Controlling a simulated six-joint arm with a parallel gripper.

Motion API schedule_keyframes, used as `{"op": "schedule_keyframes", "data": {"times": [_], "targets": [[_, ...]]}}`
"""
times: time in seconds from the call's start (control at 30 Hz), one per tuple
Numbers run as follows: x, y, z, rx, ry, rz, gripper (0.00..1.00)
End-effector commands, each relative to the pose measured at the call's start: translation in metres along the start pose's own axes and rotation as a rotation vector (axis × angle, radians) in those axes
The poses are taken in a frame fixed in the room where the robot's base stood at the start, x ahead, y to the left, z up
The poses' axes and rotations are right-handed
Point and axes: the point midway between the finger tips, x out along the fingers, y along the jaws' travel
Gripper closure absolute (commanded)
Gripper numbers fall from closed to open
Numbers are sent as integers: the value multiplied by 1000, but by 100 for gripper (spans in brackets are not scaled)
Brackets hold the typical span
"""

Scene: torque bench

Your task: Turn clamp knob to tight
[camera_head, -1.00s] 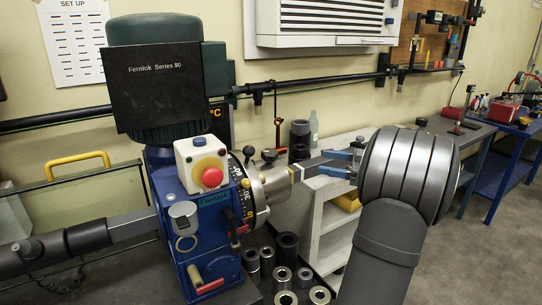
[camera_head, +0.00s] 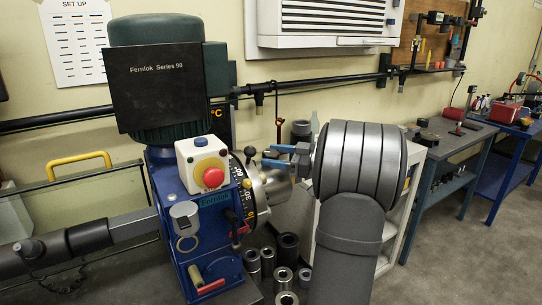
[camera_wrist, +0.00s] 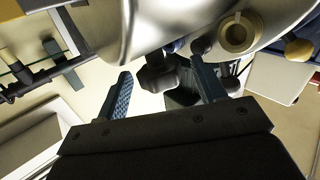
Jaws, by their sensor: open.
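The blue machine (camera_head: 208,235) carries a silver drum with a black numbered dial (camera_head: 246,195). Small dark knobs stand at the top of the drum, one at the dial's upper edge (camera_head: 250,151) and one close to my fingertips (camera_head: 270,154). I cannot tell for sure which is the clamp knob. My gripper (camera_head: 272,158) is open, its blue fingers pointing left at the drum's top. In the wrist view a dark lobed knob (camera_wrist: 160,76) shows between and beyond the two fingers. Contact cannot be told. My wrist hides part of the area behind.
A red stop button (camera_head: 213,178) on a white box sits on the machine. Several metal sleeves (camera_head: 287,246) stand below the drum. A pale shelf unit (camera_head: 411,185) and a bench (camera_head: 455,143) are to the right. A dark rail (camera_head: 310,81) runs along the wall.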

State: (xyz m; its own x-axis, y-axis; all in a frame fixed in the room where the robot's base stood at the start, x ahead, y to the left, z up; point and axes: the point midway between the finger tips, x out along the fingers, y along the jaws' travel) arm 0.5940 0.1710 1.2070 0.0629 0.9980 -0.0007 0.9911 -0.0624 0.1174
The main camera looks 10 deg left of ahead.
Motion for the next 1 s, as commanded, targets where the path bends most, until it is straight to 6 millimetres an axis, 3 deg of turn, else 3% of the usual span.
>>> {"op": "schedule_keyframes", "data": {"times": [0.13,0.43,0.47,0.6,0.7,1.0], "targets": [[12,0,0,0,1,-1,37],[14,0,0,1,1,1,37],[14,0,0,1,1,1,38],[14,0,0,1,1,0,66],[14,0,0,1,1,0,81],[14,-1,0,8,0,45,81]]}}
